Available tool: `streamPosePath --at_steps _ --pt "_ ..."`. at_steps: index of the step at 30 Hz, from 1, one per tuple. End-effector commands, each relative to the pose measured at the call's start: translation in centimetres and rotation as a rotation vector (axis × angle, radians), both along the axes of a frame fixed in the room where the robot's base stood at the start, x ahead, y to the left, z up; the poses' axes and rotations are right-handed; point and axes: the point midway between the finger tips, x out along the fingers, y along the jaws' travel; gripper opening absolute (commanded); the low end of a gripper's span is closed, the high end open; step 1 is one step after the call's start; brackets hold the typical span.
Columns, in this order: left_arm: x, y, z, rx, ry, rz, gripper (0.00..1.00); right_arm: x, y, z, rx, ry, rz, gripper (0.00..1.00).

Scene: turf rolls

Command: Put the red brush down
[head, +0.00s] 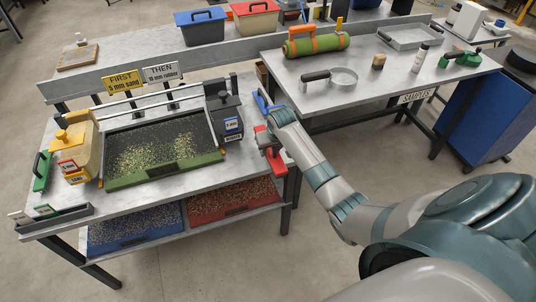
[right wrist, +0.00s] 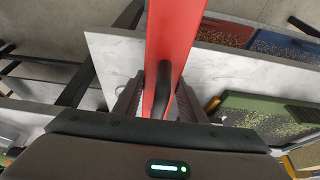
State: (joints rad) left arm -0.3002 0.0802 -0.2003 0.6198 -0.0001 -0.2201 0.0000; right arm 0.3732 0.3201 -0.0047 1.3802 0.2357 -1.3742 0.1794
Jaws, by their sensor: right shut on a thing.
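The red brush (head: 264,139) is at the right end of the left workbench (head: 150,200), beside the black infill box. My right gripper (head: 272,150) is shut on the brush's black handle; in the right wrist view the red brush (right wrist: 176,35) runs up between the two fingers (right wrist: 160,95). I cannot tell whether the brush touches the bench top. A blue item (head: 266,104), perhaps another brush, lies just behind it near the bench edge. My left gripper is out of the head view.
A green-framed turf tray (head: 165,173) with scattered grains fills the bench middle. A black box (head: 226,118) stands left of the brush. A yellow sand box (head: 75,150) and a green brush (head: 42,170) are at the left. The right table (head: 330,100) holds a turf roll (head: 316,45).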

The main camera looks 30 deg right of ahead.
Motion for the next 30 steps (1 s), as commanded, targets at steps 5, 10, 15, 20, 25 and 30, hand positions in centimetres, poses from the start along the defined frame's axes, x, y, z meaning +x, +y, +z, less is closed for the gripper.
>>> streamPosePath --at_steps 5,10,15,20,25,30 --pt "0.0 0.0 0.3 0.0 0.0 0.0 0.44 1.3 0.2 -0.6 -0.001 -0.001 0.0 0.11" --pt "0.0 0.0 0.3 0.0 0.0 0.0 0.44 1.4 0.2 -0.8 -0.002 -0.002 0.001 0.11" --pt "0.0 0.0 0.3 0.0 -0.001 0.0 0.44 1.4 0.2 -0.8 -0.002 -0.002 0.001 0.11" --pt "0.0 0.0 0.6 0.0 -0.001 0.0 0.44 1.4 0.3 -1.3 -0.001 0.0 0.0 0.11" --pt "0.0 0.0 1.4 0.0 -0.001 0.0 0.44 1.3 0.3 -3.2 0.0 0.001 -0.001 0.11" --pt "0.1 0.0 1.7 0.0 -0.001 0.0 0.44 1.4 0.2 -4.6 -0.001 -0.001 0.0 0.11"
